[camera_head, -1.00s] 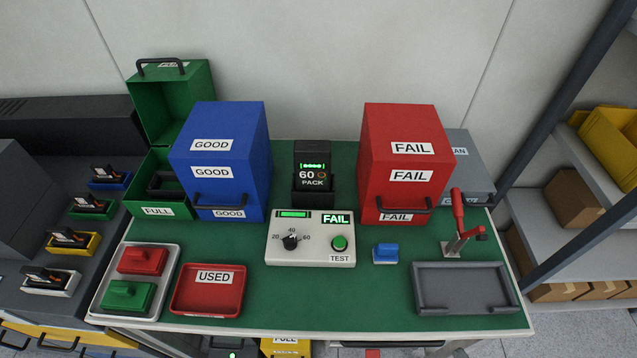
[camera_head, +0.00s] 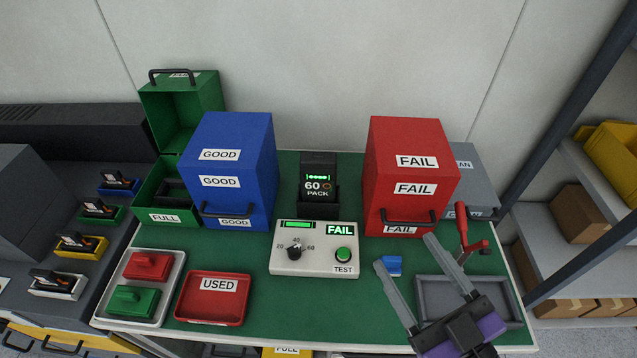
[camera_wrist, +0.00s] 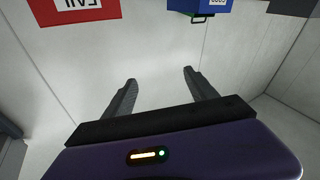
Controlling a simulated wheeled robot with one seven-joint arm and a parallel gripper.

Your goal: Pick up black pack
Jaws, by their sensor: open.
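The black pack (camera_head: 318,176) stands upright in a dark holder behind the tester, between the blue and red boxes. Its face reads "60 PACK" and has a green lit strip. My gripper (camera_head: 411,258) is at the right front of the table, above the grey tray, with its two fingers apart and nothing between them. The pack is to its left and farther back. In the wrist view my gripper (camera_wrist: 158,88) shows two spread fingers against a pale background; the pack is not visible there.
The tester (camera_head: 316,249) reads FAIL in front of the pack. A blue GOOD box (camera_head: 235,150) and a red FAIL box (camera_head: 408,150) flank it. A red USED tray (camera_head: 212,310), a grey tray (camera_head: 500,300) and a red-handled lever (camera_head: 463,225) are also here.

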